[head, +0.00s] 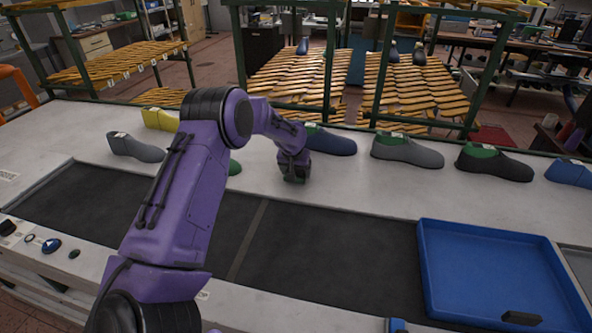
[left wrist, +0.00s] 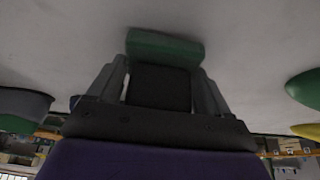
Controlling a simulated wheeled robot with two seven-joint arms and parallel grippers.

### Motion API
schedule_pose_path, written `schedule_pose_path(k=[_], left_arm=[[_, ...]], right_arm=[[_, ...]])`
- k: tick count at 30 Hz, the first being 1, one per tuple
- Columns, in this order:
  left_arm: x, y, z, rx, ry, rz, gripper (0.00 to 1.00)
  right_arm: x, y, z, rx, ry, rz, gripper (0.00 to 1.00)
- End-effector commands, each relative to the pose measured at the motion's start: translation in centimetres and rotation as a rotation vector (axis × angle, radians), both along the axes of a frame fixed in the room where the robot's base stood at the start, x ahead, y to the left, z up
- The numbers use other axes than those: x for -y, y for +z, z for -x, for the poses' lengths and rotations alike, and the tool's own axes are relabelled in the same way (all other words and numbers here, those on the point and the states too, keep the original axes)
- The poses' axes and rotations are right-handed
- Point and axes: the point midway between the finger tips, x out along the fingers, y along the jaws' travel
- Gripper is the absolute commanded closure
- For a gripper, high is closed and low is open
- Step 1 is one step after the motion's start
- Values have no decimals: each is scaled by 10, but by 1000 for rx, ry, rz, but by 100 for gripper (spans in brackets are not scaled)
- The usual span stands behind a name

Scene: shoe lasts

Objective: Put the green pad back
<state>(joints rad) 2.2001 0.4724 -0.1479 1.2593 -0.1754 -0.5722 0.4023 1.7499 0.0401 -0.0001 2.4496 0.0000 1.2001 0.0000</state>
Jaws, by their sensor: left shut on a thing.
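The green pad (left wrist: 165,47) is between the fingertips of my left gripper (left wrist: 163,68) in the left wrist view. In the head view the gripper (head: 293,176) points down over the pale bench top, and a little green shows at its tip. The gripper is shut on the pad, close above or touching the bench; I cannot tell which. A grey last (head: 407,152) and a black last (head: 495,164) to its right have green on top. My right gripper is not in view.
A blue last (head: 330,141) stands just behind my gripper. A grey last (head: 135,148), a yellow one (head: 158,119) and a partly hidden green one (head: 235,167) are to the left. A blue last (head: 570,173) and a blue tray (head: 490,231) are to the right.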

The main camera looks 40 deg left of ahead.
Motion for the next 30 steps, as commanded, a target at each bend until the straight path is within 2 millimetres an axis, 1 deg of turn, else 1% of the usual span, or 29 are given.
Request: schedule_pose_path(k=[1,3,12,13,14,15,20,23,26,30], left_arm=[[-1,-6,1,-2,0,-1,49],[0,-10,0,1,0,-2,49],[0,-14,0,1,0,-2,49],[0,-14,0,2,0,-1,14],[0,-14,0,2,0,-1,5],[0,-14,0,2,0,-1,0],[0,-13,0,2,0,-1,0],[1,-8,0,4,0,-1,0],[5,7,4,6,-2,-1,0],[12,40,17,8,-1,-1,0]], right_arm=[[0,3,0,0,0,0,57],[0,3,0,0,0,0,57],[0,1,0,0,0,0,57],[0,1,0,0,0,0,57],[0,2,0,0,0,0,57],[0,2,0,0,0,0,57],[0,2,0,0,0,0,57],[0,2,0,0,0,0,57],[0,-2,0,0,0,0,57],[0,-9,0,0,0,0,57]])
